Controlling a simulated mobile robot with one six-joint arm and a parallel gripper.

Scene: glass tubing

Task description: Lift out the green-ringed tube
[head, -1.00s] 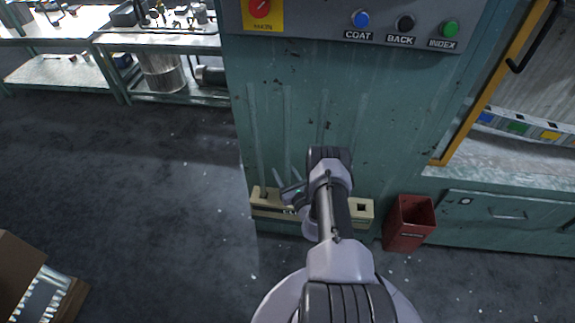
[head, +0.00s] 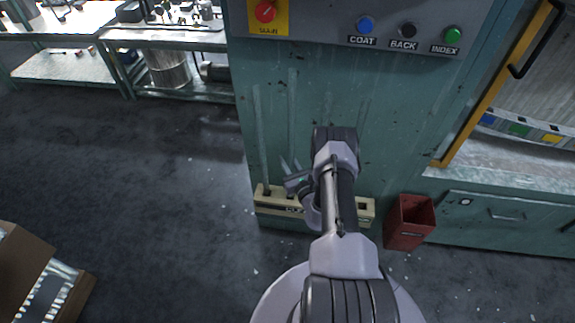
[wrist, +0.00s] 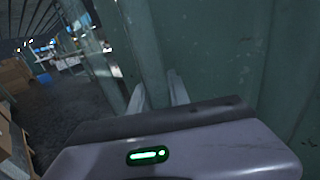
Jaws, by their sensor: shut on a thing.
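My gripper (head: 291,164) is in front of the teal machine, just above the beige rack (head: 265,207) at its foot. Its fingers also show in the wrist view (wrist: 157,92), closed on an upright, pale, see-through glass tube (wrist: 152,58). In the head view the held tube (head: 291,110) is a faint upright streak against the machine. I cannot make out a green ring on it. The tube's lower end is hidden behind my gripper, so I cannot tell whether it is clear of the rack. Another faint tube (head: 261,135) stands in the rack's left end.
A red bin (head: 409,222) stands right of the rack. The machine's panel (head: 340,22) with its buttons is above. An open cardboard box (head: 25,260) with glass tubes is at the lower left. The floor (head: 165,190) between is clear.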

